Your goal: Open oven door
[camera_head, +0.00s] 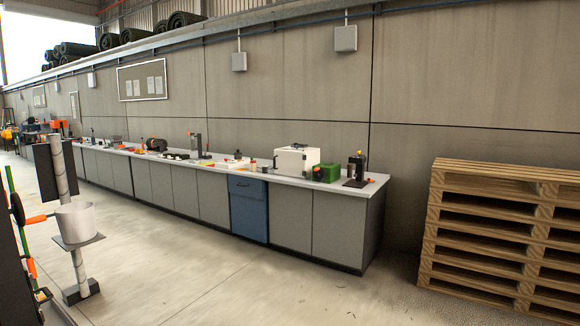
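A small white box-shaped appliance (297,159), which looks like the oven, stands on the long workbench (370,187) near its right end. A small dark part, perhaps a handle, shows at its left side. Its door appears shut, but it is too small and far off to be certain. Neither of my grippers is in view.
A green machine (328,173) stands right beside the white box. A dark device (357,167) sits at the bench end. Stacked wooden pallets (500,235) stand at right. A post with a white bucket (76,222) stands at left. The middle floor is clear.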

